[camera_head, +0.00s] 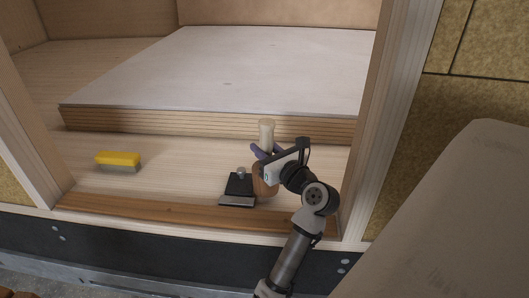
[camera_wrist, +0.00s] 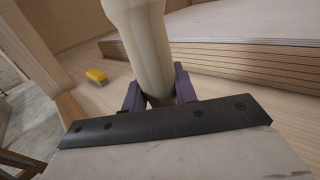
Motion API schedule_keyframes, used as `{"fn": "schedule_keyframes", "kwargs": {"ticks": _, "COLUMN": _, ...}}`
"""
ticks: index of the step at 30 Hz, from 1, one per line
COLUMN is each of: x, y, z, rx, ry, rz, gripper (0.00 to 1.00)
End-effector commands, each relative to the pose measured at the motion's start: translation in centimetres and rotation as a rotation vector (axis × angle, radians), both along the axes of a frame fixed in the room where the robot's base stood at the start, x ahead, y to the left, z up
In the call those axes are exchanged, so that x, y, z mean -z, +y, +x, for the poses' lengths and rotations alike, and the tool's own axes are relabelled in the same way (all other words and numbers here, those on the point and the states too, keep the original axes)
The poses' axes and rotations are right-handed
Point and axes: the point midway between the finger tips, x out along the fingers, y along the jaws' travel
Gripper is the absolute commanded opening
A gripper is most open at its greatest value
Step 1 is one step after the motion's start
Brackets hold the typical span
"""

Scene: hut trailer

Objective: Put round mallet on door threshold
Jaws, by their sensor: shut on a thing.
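The round mallet (camera_head: 266,133) is upright in my gripper (camera_head: 264,150), its pale wooden end pointing up. A brown, wider part shows below the gripper, partly covered by it. In the wrist view the mallet's pale shaft (camera_wrist: 148,45) stands between the two purple fingers (camera_wrist: 160,92), which are shut on it. The door threshold (camera_head: 150,210) is the brown wooden strip along the front of the doorway. The mallet is just behind the strip's right part in the head view; I cannot tell whether its lower end touches the floor.
A black tool with a metal front edge (camera_head: 238,190) lies just left of the mallet. A yellow brush (camera_head: 118,160) lies farther left; it also shows in the wrist view (camera_wrist: 96,76). A pale raised platform (camera_head: 230,75) is behind. Door posts stand on both sides.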

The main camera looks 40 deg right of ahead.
Motion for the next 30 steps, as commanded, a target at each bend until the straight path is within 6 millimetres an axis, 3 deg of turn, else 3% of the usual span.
{"fn": "schedule_keyframes", "kwargs": {"ticks": 4, "x": 1.5, "y": 0.1, "z": 0.0, "rx": 0.0, "ry": -0.002, "rz": 0.0, "gripper": 0.0}}
{"fn": "schedule_keyframes", "kwargs": {"ticks": 14, "x": 1.8, "y": 0.0, "z": 0.0, "rx": 0.0, "ry": -0.002, "rz": -0.001, "gripper": 0.0}}
{"fn": "schedule_keyframes", "kwargs": {"ticks": 15, "x": 1.9, "y": 0.0, "z": 0.0, "rx": 0.0, "ry": 0.0, "rz": 0.0, "gripper": 0.33}}
{"fn": "schedule_keyframes", "kwargs": {"ticks": 19, "x": 1.8, "y": 0.0, "z": 0.0, "rx": 0.0, "ry": 0.0, "rz": 0.0, "gripper": 0.5}}
{"fn": "schedule_keyframes", "kwargs": {"ticks": 30, "x": 1.7, "y": 0.0, "z": -0.4, "rx": 0.002, "ry": -0.001, "rz": 0.0, "gripper": 0.5}}
